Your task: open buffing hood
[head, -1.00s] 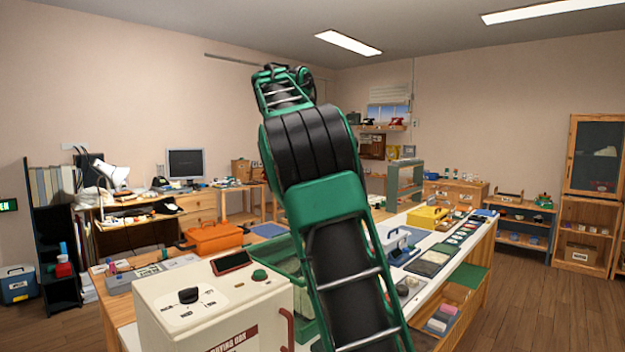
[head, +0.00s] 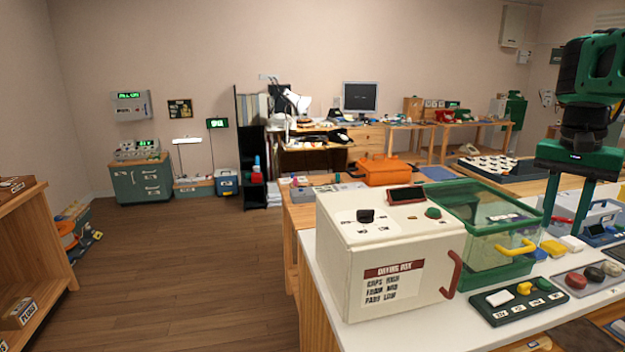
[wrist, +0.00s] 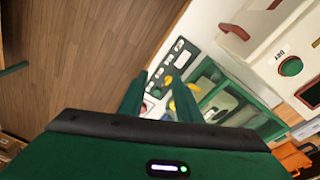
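The buffing hood appears to be the clear, green-framed box (head: 492,215) with a yellow handle (head: 517,249) on its front. It stands on the white counter beside the cream drying box, and its lid looks closed. Green framing (wrist: 225,95) that looks like the hood's also shows in the wrist view. My gripper (head: 570,222) hangs fingers-down at the right in the head view, to the right of the handle. In the wrist view its two green fingers (wrist: 158,78) are apart, above the counter. Yellow bits show near the fingertips; I cannot tell what they are.
The drying box (head: 385,250) with a red handle (head: 453,277) stands left of the hood. An orange case (head: 385,170) is behind.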

